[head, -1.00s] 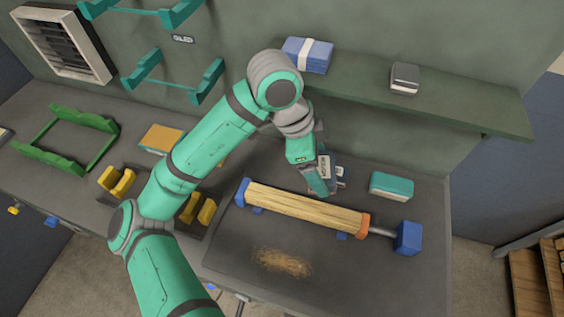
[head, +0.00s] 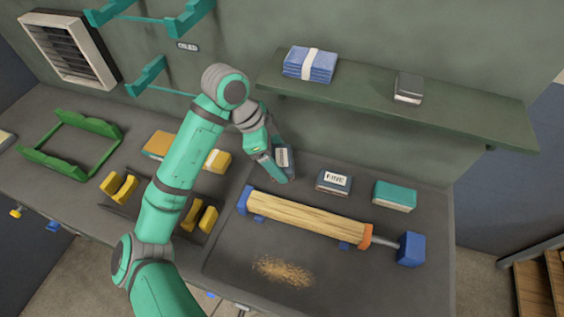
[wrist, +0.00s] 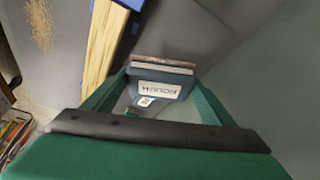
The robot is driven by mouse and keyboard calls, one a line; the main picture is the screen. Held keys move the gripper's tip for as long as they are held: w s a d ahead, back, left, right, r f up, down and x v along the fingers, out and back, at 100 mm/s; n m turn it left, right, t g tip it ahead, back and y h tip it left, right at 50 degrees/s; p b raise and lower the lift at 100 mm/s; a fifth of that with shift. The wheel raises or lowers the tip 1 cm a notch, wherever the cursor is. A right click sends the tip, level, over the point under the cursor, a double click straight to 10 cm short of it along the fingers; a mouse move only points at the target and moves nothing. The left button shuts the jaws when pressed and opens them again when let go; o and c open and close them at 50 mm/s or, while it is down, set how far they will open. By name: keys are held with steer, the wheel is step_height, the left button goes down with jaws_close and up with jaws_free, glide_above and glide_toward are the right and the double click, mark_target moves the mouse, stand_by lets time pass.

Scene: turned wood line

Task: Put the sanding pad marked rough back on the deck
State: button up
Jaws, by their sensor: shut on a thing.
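My gripper (head: 271,168) is shut on a dark blue-grey sanding pad (head: 284,158). In the wrist view the pad (wrist: 160,84) sits between the fingers with its label reading ROUGH and its brown abrasive face along one edge. The pad is near the back left of the dark deck (head: 350,280), behind the turned wood; its clearance above the surface is hard to tell. A pad marked FINE (head: 333,182) and a teal pad (head: 394,196) stand on the deck to the right.
A pale wood spindle (head: 306,215) lies between blue and orange ends in front of the pads. Sawdust (head: 283,272) lies before it. Yellow blocks (head: 217,161) are on the left. A shelf (head: 450,112) with blue cloths (head: 310,64) and a grey block (head: 408,88) hangs above.

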mark_target(281, 158)
steer(key=f, duration=0.1)
steer(key=w+f, duration=0.2)
steer(key=shift+w+d+f, duration=0.25)
steer(key=shift+d+f, duration=0.05)
steer(key=shift+f, duration=0.05)
steer(key=shift+w+d+f, duration=0.2)
steer(key=shift+d+f, duration=0.1)
steer(key=shift+w+f, duration=0.2)
steer(key=shift+f, duration=0.1)
steer(key=shift+w+a+f, duration=0.1)
steer(key=shift+f, duration=1.5)
steer(key=shift+f, duration=0.1)
steer(key=o, duration=1)
steer(key=shift+w, duration=0.1)
